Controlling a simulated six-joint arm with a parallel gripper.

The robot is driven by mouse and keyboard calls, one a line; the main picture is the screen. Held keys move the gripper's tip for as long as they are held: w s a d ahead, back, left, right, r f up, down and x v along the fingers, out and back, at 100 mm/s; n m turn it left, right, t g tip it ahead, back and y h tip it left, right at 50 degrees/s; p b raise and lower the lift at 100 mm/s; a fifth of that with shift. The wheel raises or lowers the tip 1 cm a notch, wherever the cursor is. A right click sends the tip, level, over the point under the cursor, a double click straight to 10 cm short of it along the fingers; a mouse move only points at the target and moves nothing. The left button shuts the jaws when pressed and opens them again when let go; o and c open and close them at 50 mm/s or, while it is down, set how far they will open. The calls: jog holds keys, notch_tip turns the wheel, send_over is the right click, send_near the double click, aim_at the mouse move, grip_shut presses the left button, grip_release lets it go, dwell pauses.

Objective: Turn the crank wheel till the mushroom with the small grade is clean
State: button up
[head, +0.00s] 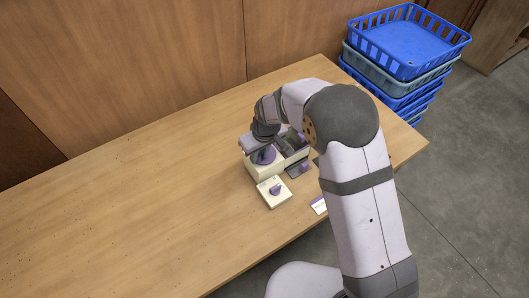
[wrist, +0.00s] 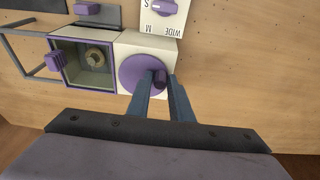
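The purple crank wheel (wrist: 133,72) is on the cream face of a machine; it also shows in the head view (head: 262,157). A dark upright handle (wrist: 159,79) stands near the wheel's right edge. My gripper (wrist: 161,82) has its two fingers on either side of this handle, with little or no gap visible, and seems closed on it. Left of the wheel, a tan-brown round mushroom (wrist: 95,56) sits in a dark, purple-rimmed chamber (wrist: 69,81). Its dirt is too small to judge.
A cream dial box (head: 268,199) with a purple knob (head: 276,189) stands in front of the machine; S, M and WIDE show in the wrist view. A white card (head: 319,205) lies near the table edge. Blue crates (head: 447,51) are stacked behind right. The table's left is clear.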

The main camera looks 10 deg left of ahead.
jog(key=shift+o, duration=0.9)
jog(key=shift+r, duration=0.1)
jog(key=shift+p+v, duration=1.6)
jog(key=shift+v, duration=0.6)
